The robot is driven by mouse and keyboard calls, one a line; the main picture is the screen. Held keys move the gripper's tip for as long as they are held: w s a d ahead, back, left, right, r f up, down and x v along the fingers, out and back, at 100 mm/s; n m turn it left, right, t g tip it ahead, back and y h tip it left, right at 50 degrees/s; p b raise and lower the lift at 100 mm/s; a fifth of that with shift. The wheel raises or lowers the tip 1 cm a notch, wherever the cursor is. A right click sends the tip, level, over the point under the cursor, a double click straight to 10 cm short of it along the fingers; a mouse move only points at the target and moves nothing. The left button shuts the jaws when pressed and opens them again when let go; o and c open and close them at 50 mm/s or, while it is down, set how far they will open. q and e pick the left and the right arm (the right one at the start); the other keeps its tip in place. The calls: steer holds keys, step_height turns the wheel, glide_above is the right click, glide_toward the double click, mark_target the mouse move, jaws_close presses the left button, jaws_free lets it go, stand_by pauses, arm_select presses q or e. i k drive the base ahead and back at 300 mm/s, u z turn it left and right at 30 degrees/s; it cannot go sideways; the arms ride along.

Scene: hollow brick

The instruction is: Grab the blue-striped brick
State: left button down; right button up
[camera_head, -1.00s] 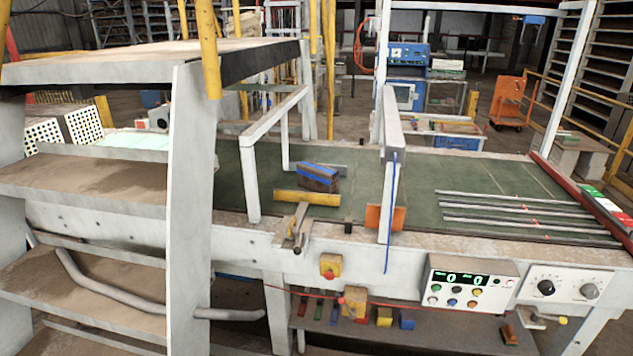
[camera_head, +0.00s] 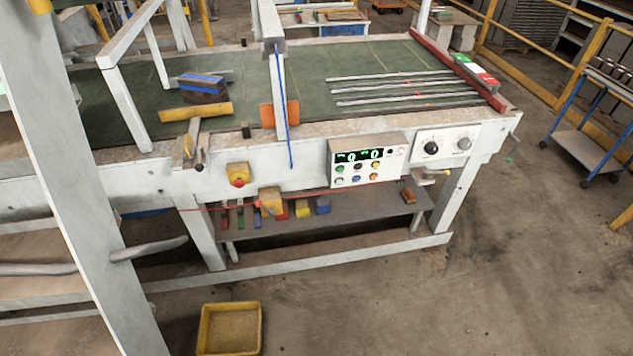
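The blue-striped brick (camera_head: 203,90) is dark brown with a blue band on top. It rests on the green belt of the white-framed conveyor table (camera_head: 340,137), at the left part of the table in the head view. A yellow bar (camera_head: 195,112) lies just in front of it. White frame posts stand on both sides of the brick. Neither of my grippers shows in this view.
A control panel (camera_head: 368,160) and a red button on a yellow box (camera_head: 238,175) face the front. Grey steps with a slanted side (camera_head: 85,190) block the left. A yellow bin (camera_head: 230,328) stands on the floor. Open floor (camera_head: 430,290) lies to the right.

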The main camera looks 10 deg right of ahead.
mark_target(195, 88)
steer(key=z, duration=0.3)
steer(key=k, duration=0.35)
steer(key=z, duration=1)
steer(key=i, duration=0.4)
steer(key=u, duration=0.75)
steer(key=i, duration=1.35)
steer(key=u, duration=0.95)
